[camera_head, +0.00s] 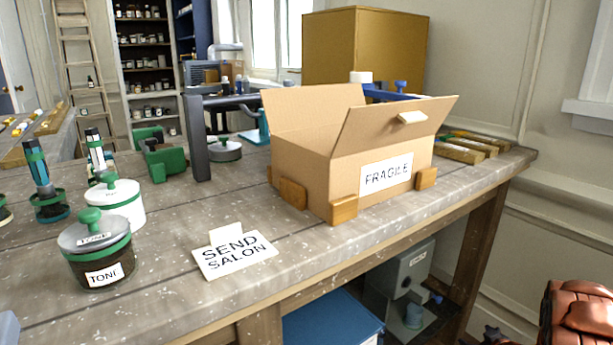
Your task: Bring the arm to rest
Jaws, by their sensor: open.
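My gripper is not visible in the head view. An open cardboard box (310,176) labelled FRAGILE stands on the grey wooden workbench (165,290) with its flaps up. Small wooden blocks sit against its lower corners, one of them at the front (343,209). The inside of the box is hidden from this angle. A white card (234,253) reading SEND SALON lies on the bench left of the box.
A lidded jar (97,250) and a white pot (116,205) stand at left. Green blocks (166,162) and a dark upright post (195,138) are behind them. A brown leather seat (580,312) is at lower right.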

